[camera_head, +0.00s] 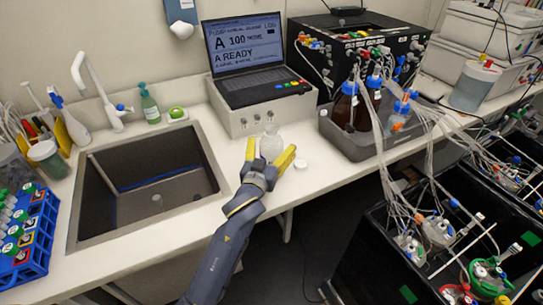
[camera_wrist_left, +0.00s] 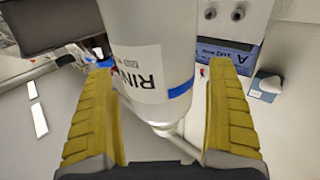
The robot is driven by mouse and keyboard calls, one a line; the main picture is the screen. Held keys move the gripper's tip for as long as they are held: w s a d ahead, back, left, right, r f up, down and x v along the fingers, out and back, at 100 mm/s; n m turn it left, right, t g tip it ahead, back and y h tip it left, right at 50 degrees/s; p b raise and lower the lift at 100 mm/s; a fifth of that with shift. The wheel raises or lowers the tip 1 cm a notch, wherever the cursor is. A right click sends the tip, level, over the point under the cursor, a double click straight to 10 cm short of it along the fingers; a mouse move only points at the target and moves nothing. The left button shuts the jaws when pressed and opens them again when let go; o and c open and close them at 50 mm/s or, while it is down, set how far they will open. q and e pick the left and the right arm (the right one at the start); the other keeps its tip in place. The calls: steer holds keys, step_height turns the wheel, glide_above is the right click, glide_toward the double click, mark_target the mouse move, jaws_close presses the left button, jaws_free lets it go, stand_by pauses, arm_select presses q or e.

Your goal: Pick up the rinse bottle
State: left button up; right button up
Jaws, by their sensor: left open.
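The rinse bottle (camera_head: 271,139) is pale and stands on the counter in front of the laptop's white base. In the left wrist view the rinse bottle (camera_wrist_left: 150,75) is white, with a partly visible label reading "RIN" and a blue band. My left gripper (camera_head: 270,150) is around it, one yellow finger on each side. In the left wrist view my left gripper (camera_wrist_left: 163,66) is open, and gaps show between the bottle and both fingers. The bottle's lower part is hidden by the gripper in the head view. My right gripper is not in view.
A small white round object (camera_head: 301,164) lies just right of the gripper. The sink (camera_head: 150,185) is to the left. The laptop (camera_head: 250,65) on its base (camera_head: 240,122) stands behind. A grey tray (camera_head: 345,142) with bottles is to the right.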

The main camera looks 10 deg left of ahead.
arm_select(q)
steer(key=c, duration=1.3)
steer(key=shift+c, duration=0.3)
steer(key=shift+r, duration=0.1)
